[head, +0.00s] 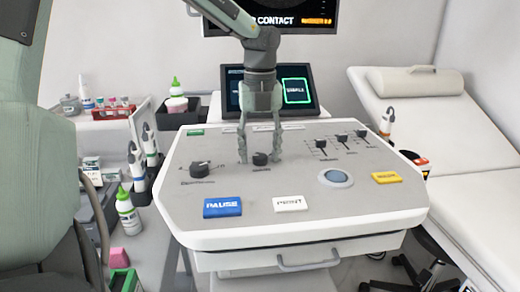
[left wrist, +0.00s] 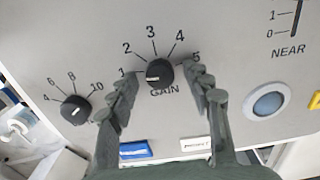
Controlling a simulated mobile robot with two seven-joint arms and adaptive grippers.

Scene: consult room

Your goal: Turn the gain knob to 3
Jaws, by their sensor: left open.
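The gain knob (head: 260,158) is a small black dial on the console's grey top. In the left wrist view the gain knob (left wrist: 158,72) sits above the word GAIN, inside an arc of numbers 1 to 5. Its white mark points left, toward the 1. My left gripper (head: 260,154) points down over the knob. In the left wrist view the left gripper (left wrist: 160,78) is open, one finger on each side of the knob; contact is not visible. My right gripper is out of view.
A second knob (head: 201,169) stands left of the gain knob. Sliders (head: 341,140) and a trackball (head: 335,178) are to the right. Blue PAUSE (head: 222,207) and white PRINT (head: 290,203) buttons lie in front. A small screen (head: 297,92) stands behind.

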